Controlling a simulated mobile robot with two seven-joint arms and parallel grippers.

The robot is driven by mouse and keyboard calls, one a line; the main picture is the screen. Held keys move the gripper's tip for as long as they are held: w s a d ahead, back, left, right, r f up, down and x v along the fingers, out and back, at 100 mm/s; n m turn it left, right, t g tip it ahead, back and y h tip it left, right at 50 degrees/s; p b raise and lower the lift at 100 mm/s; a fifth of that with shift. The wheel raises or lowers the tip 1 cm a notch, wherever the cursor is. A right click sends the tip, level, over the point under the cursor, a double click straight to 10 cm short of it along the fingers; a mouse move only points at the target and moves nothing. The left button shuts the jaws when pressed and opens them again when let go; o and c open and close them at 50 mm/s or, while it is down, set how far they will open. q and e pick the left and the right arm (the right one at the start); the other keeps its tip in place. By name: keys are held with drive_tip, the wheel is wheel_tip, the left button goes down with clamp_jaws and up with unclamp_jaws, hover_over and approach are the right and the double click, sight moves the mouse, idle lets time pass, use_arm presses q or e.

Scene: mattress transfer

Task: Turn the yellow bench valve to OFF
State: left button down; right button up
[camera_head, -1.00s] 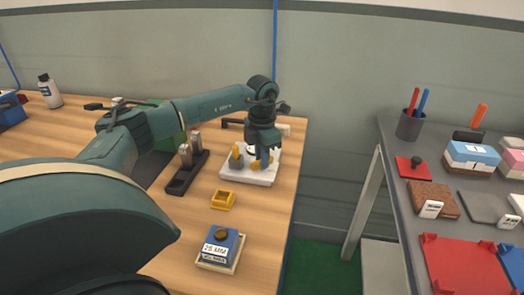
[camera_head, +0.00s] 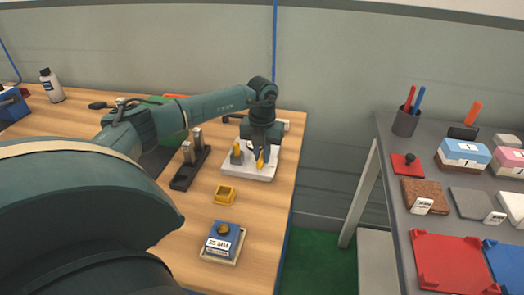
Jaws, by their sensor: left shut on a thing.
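The yellow bench valve (camera_head: 261,161) sits on a white base plate (camera_head: 262,176) near the back right of the wooden bench. My left gripper (camera_head: 260,154) points down over the plate and is shut on the yellow handle, which partly shows below the fingers. A second yellow piece (camera_head: 237,151) stands upright on a grey block at the plate's left. Any OFF marking is hidden or too small to read. My right gripper is not in view.
A black rack (camera_head: 190,168) with metal pegs stands left of the plate. A small yellow tray (camera_head: 225,194) and a blue labelled block (camera_head: 224,239) are nearer. A gap separates the bench from the grey table (camera_head: 388,181) with pads, blocks and a pen cup (camera_head: 406,121).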

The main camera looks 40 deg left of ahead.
sight(262, 156)
use_arm(q)
drive_tip(key=shift+n, duration=0.3)
drive_tip(key=c, duration=1.4)
unclamp_jaws()
wheel_tip(262, 156, up, 13)
